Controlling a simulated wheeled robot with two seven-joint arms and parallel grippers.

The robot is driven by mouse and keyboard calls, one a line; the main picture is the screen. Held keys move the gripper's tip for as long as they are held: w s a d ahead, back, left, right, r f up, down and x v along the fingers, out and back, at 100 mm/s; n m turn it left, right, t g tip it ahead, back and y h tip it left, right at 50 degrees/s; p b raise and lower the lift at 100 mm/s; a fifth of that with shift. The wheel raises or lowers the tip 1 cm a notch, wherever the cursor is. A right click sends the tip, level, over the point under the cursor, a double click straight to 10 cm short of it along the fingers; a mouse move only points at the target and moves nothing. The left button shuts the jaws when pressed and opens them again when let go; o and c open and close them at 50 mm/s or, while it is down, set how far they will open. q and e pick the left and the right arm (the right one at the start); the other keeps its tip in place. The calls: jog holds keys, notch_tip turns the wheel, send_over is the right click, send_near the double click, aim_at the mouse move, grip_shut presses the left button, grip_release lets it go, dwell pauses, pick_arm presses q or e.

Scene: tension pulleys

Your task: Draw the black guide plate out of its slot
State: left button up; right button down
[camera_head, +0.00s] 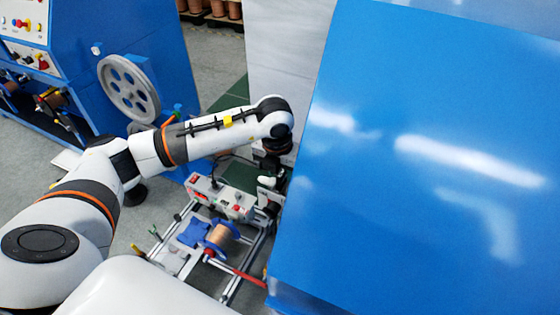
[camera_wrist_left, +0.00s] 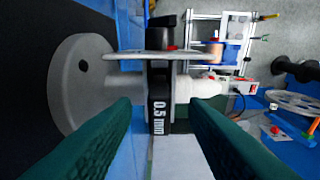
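In the left wrist view, the black guide plate (camera_wrist_left: 160,105), marked "0.5 mm", stands upright in a slot of a metal bracket (camera_wrist_left: 150,55). A black end shows above the bracket. My left gripper (camera_wrist_left: 158,103) is open, with one green finger on each side of the plate and a gap on both sides. In the head view, my left gripper (camera_head: 271,165) hangs below the wrist beside the blue machine, mostly dark and partly hidden. The guide plate cannot be made out there. My right gripper is not in view.
A large blue machine panel (camera_head: 430,150) fills the right of the head view. A frame with a copper spool (camera_head: 220,236) and a control box (camera_head: 220,197) stands below the arm. Another blue machine (camera_head: 120,45) with a grey wheel (camera_head: 129,87) is at the left. A grey disc (camera_wrist_left: 80,82) sits beside the bracket.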

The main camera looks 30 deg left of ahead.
pick_arm(q)
jog(key=shift+c, duration=0.6)
grip_shut()
jog(key=shift+r+p, duration=0.4)
jog(key=shift+r, duration=0.4)
jog(key=shift+r+p, duration=0.55)
jog(key=shift+r, duration=0.7)
jog(key=shift+r+p, duration=0.5)
jog(key=shift+r, duration=0.5)
jog(key=shift+r+p, duration=0.9)
jog(key=shift+r, duration=1.1)
